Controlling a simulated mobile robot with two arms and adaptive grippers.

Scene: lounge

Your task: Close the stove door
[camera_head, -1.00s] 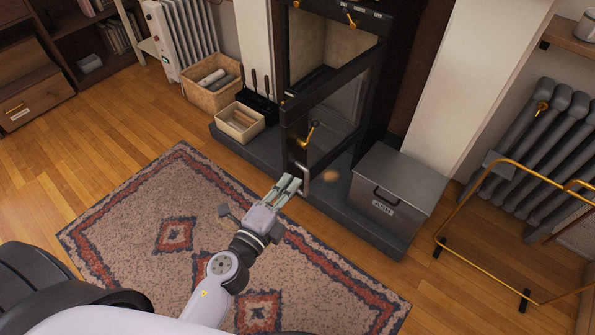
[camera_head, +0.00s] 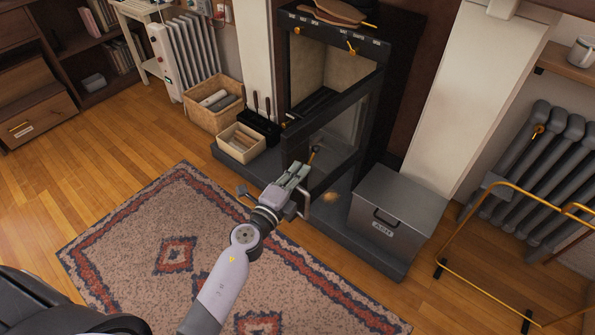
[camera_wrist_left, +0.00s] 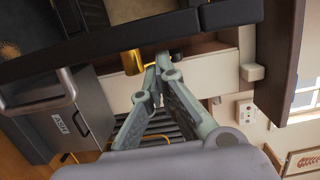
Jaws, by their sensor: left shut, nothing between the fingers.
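The black stove (camera_head: 300,60) stands on a dark hearth slab, its firebox showing above the door. Its glass-paned stove door (camera_head: 345,128) stands open, swung out towards me, with a dark frame. A brass lever (camera_head: 312,154) sits on the door, and a grey loop handle (camera_head: 304,206) is low by its near edge. My left gripper (camera_head: 302,168) is shut and empty, its tips by the brass lever; I cannot tell whether they touch. In the left wrist view the fingertips (camera_wrist_left: 158,66) meet beside a brass piece (camera_wrist_left: 132,62) under the dark frame. My right gripper is out of view.
A grey ash box (camera_head: 398,205) stands on the hearth right of the door. A brass rail stand (camera_head: 480,275) is at the right. The patterned rug (camera_head: 150,225) in front is clear.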

